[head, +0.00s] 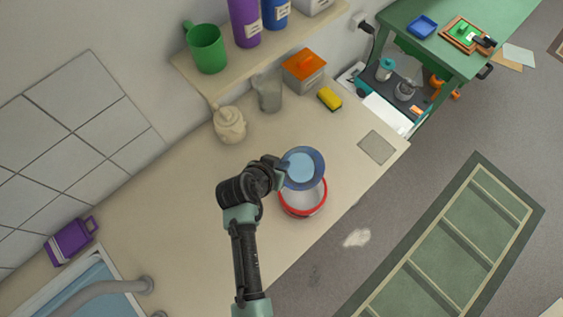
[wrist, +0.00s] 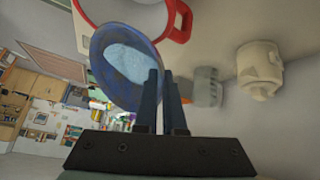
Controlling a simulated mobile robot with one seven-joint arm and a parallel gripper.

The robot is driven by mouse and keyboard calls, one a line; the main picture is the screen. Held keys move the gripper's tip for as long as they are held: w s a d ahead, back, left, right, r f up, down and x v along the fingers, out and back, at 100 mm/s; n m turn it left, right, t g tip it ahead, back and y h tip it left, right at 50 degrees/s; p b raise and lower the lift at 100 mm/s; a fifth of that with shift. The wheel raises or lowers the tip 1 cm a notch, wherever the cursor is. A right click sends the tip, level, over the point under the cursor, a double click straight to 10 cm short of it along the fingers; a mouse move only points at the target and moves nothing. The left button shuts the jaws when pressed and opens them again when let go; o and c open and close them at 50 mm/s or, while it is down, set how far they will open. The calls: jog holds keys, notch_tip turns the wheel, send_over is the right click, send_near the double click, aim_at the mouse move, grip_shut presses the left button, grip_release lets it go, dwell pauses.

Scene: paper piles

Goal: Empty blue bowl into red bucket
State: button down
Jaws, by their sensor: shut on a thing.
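The blue bowl (head: 320,167) is held over the red-rimmed bucket (head: 305,213), covering the back part of its opening in the head view. My gripper (head: 284,168) is shut on the bowl's left edge there. In the wrist view my gripper (wrist: 161,75) has its fingers at the rim of the bowl (wrist: 146,92), which looks tilted. A paler blue patch shows inside the bowl; I cannot tell whether it is contents or the bottom. The bucket (wrist: 183,20) shows a red rim and pale body at the top of the wrist view. Its visible inside looks pale.
A beige jar (head: 229,125), a grey pitcher (head: 268,93), an orange-lidded box (head: 303,70) and a yellow sponge (head: 329,98) stand at the counter's back. A grey square (head: 377,147) lies to the right. The counter (head: 165,220) is clear on the left.

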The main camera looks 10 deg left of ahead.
jog(key=shift+s+t+b, duration=0.1)
jog(key=shift+t+b, duration=0.2)
jog(key=shift+b, duration=0.1)
jog(key=shift+r, duration=0.2)
jog(key=shift+s+d+f+t+b, duration=0.1)
jog(key=shift+s+t+b, duration=0.05)
jog(key=shift+t+b, duration=0.3)
dwell(0.5)
jog(key=shift+m, duration=0.3)
jog(key=shift+s+t+y+b, duration=0.15)
jog(key=shift+t+y+b, duration=0.2)
jog(key=shift+b, duration=0.4)
dwell(0.5)
jog(key=shift+d+b, duration=0.1)
jog(key=shift+b, duration=0.3)
jog(key=shift+s+t+b, duration=0.15)
jog(key=shift+t+b, duration=0.25)
jog(key=shift+b, duration=0.1)
dwell(0.3)
jog(key=shift+s+m+t+b, duration=0.15)
jog(key=shift+m+t+b, duration=0.15)
jog(key=shift+b, duration=0.5)
